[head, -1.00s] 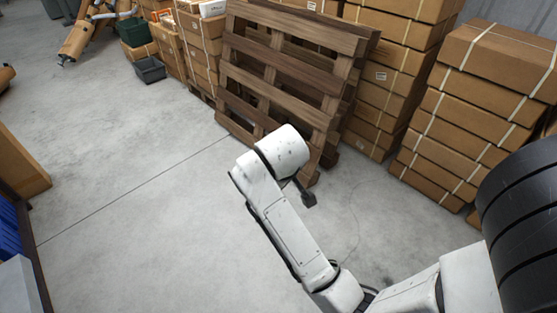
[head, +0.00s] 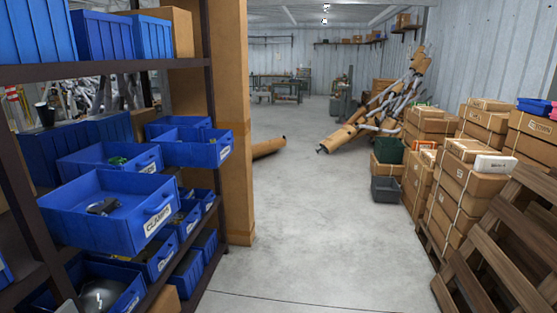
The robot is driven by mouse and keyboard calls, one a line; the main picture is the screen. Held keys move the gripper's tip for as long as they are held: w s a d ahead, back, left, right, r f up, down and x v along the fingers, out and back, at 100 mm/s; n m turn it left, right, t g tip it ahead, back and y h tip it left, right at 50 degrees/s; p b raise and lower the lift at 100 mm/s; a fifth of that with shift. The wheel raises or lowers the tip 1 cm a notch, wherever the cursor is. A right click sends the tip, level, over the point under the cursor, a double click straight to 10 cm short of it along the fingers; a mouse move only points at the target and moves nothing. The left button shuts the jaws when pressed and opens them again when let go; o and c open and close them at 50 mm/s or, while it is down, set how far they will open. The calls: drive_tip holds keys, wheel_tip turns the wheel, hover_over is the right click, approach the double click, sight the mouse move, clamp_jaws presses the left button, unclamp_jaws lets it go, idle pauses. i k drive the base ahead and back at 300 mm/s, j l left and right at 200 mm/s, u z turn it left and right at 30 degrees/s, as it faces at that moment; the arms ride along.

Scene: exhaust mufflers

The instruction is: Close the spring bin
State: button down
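Blue bins sit on a dark shelf rack (head: 130,66) at the left in the head view. The nearest, labelled CLAMPS (head: 105,228), sticks far out of the shelf with its top open and a metal part (head: 103,207) inside. Lower bins (head: 163,252) show partly beneath. I cannot tell which one is the spring bin. My gripper is not in view.
A tall cardboard piece (head: 233,120) stands at the rack's right end. The concrete floor (head: 310,220) in the middle is clear. Boxes (head: 465,180), a wooden pallet (head: 510,250) and a grey crate (head: 386,189) line the right side. Mufflers and pipes (head: 375,115) are piled farther back.

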sight(195, 151)
drive_tip(key=i+l, duration=0.15)
drive_tip(key=i, duration=0.8)
drive_tip(key=i+l, duration=0.15)
drive_tip(key=i, duration=0.75)
